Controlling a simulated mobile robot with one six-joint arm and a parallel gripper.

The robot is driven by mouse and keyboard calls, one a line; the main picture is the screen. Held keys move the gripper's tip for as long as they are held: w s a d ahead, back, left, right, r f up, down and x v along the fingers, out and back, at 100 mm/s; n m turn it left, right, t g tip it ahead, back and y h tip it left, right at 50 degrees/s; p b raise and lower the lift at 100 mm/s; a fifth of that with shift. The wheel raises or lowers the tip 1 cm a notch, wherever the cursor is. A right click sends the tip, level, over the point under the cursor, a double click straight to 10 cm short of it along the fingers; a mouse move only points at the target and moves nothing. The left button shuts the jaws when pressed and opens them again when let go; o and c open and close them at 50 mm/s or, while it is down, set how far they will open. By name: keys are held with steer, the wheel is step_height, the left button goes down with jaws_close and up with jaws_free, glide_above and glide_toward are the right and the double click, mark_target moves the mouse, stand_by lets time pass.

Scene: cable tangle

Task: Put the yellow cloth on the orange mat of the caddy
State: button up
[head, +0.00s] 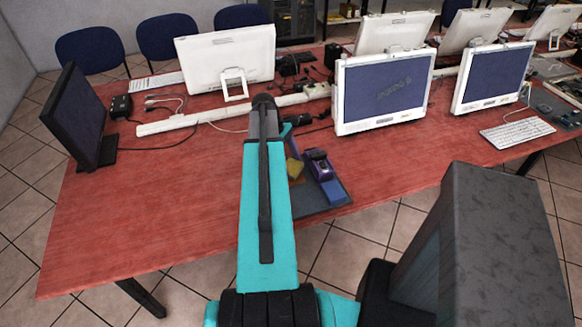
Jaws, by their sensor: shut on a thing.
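The yellow cloth (295,168) shows as a small patch just right of my arm, at the left part of the caddy. Its left side is hidden by the arm. The caddy (335,203) is a blue-grey tray near the table's front edge. Only a sliver of what may be the orange mat shows beside the arm, below the cloth. I cannot tell whether the cloth touches the mat or is above it. My gripper's fingers are hidden behind my teal arm, so the grip on the cloth cannot be seen.
A purple and black object (319,165) stands in the caddy, right of the cloth. A white power strip (190,119) and loose cables lie behind. White monitors (383,92) stand at the back and right, a black monitor (84,115) at left. The red table (150,210) is clear at front left.

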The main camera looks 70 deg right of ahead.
steer(key=shift+f, duration=0.9)
steer(key=shift+f, duration=0.1)
steer(key=o, duration=1)
steer(key=b+v, duration=0.2)
steer(key=v, duration=1)
